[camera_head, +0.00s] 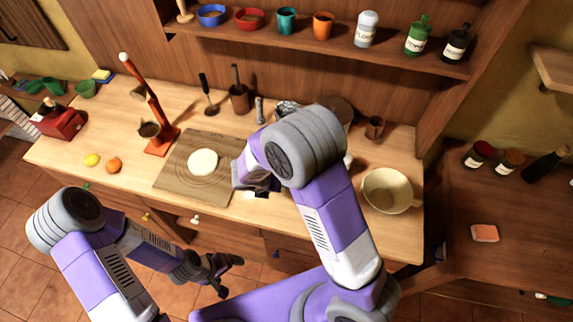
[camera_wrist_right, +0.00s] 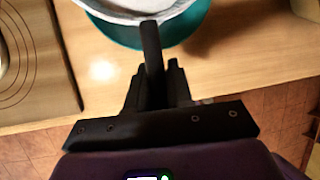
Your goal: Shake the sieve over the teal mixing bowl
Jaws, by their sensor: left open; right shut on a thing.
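In the right wrist view, my right gripper (camera_wrist_right: 151,40) is shut at the near edge of the sieve (camera_wrist_right: 140,10), a pale round shape with a light rim. What lies between the fingers is hard to see. The teal mixing bowl (camera_wrist_right: 187,30) shows as a curved teal edge just under and around the sieve; I cannot tell if they touch. In the head view, my right arm hides the bowl and the sieve. My left gripper (camera_head: 225,273) is open and empty, low in front of the counter, above the floor.
A board (camera_head: 174,184) with pale dough (camera_head: 203,162) lies left of my right arm. A cream bowl (camera_head: 387,190) stands to its right. A red stand (camera_head: 160,141), a lemon (camera_head: 92,160) and an orange (camera_head: 114,164) are further left. A shelf (camera_head: 330,45) with jars and bottles runs behind.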

